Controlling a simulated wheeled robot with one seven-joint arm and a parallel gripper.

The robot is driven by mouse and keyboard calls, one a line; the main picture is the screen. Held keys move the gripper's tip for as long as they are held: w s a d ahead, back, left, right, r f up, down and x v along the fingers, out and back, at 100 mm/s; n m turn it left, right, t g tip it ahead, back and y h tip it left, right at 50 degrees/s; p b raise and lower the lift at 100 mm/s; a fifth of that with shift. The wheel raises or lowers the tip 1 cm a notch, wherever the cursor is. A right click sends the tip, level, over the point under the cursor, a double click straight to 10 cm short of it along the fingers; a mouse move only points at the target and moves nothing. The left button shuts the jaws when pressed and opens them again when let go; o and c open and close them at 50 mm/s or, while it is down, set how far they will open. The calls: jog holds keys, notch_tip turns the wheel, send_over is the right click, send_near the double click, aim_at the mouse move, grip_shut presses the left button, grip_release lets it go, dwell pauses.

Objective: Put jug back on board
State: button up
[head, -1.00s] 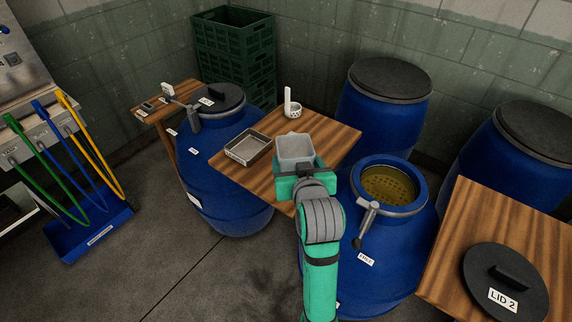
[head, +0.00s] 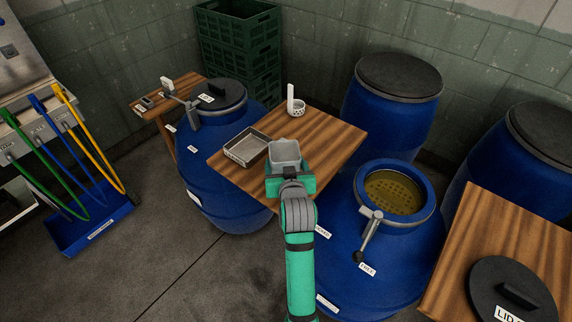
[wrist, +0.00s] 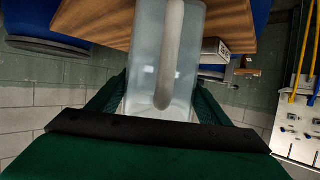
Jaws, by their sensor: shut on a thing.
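The jug (head: 285,152) is a pale grey, see-through, open-topped vessel. My gripper (head: 289,182) is shut on it, and the jug stands roughly upright. In the head view it overlaps the near part of the wooden board (head: 325,140); whether its base touches the board I cannot tell, as my gripper hides it. In the wrist view the jug (wrist: 150,70) fills the middle between my fingers (wrist: 160,112), with its long pale handle facing the camera. The board (wrist: 100,20) shows behind it there.
A metal tray (head: 247,158) lies on the board close left of the jug. A white perforated cup with an upright handle (head: 296,107) stands at its back. An open blue barrel (head: 362,190) is at the right, with a clamp lever. The board's right part is clear.

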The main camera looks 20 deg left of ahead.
jog(key=shift+s+d+f, duration=0.15)
jog(key=shift+s+f, duration=0.05)
jog(key=shift+f, duration=0.2)
jog(key=shift+f, duration=0.2)
jog(key=o, duration=1.6)
